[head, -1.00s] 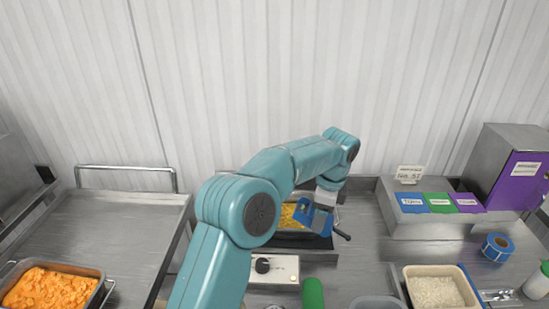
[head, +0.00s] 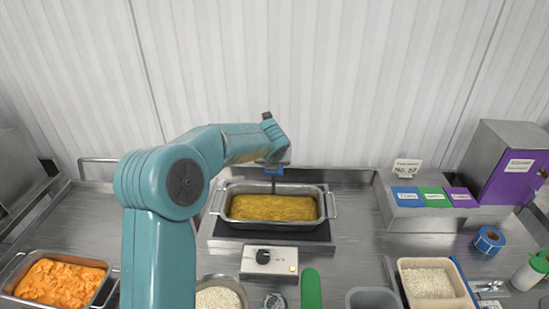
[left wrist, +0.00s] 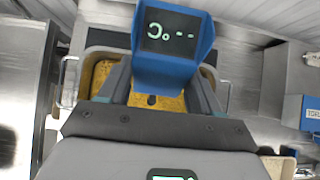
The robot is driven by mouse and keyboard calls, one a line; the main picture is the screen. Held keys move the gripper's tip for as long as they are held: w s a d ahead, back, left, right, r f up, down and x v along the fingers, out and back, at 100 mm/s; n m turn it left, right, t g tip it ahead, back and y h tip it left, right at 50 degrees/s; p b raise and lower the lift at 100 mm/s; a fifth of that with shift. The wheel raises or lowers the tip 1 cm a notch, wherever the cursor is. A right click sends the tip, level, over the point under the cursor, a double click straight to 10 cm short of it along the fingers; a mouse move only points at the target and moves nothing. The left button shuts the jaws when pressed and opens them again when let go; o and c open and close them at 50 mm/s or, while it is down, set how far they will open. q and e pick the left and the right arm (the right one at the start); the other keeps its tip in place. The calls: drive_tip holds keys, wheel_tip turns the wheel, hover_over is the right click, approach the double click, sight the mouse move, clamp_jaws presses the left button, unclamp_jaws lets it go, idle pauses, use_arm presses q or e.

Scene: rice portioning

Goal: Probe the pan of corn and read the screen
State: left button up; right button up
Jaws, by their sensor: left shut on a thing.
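The pan of corn (head: 230,217), a metal pan with yellow corn, sits on a burner unit in the middle of the head view. My left gripper (head: 273,163) is over the pan's far edge, shut on a blue probe thermometer (head: 274,171). A thin dark part runs down below it; I cannot tell whether its tip touches the corn. In the left wrist view the probe's screen (left wrist: 172,32) faces the camera upside down and shows dashes and a degree C sign, no number. The corn pan (left wrist: 70,82) shows behind the fingers. My right gripper is not in view.
A control box with a knob (head: 269,261) stands before the pan. A pan of orange food (head: 107,291) is at left. Rice tub (head: 403,277), green-handled tool (head: 312,290), labelled blocks (head: 433,200), blue tape roll (head: 489,240) and purple-fronted box (head: 518,177) are at right.

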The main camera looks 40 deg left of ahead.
sight(273, 183)
use_arm(q)
drive_tip(key=shift+s+a+f, duration=0.15)
drive_tip(key=shift+a+f, duration=0.1)
drive_tip(key=shift+f, duration=0.4)
drive_tip(key=shift+d+f, duration=0.25)
drive_tip(key=shift+f, duration=0.7)
drive_tip(key=shift+a+f, duration=0.2)
drive_tip(key=shift+f, duration=0.55)
drive_tip(key=shift+f+b, duration=0.4)
drive_tip(key=shift+d+f+b, duration=0.2)
drive_tip(key=shift+f+b, duration=0.5)
drive_tip(key=shift+f, duration=0.25)
drive_tip(key=shift+f+b, duration=0.95)
drive_tip(key=shift+b, duration=0.05)
drive_tip(key=shift+a, duration=0.15)
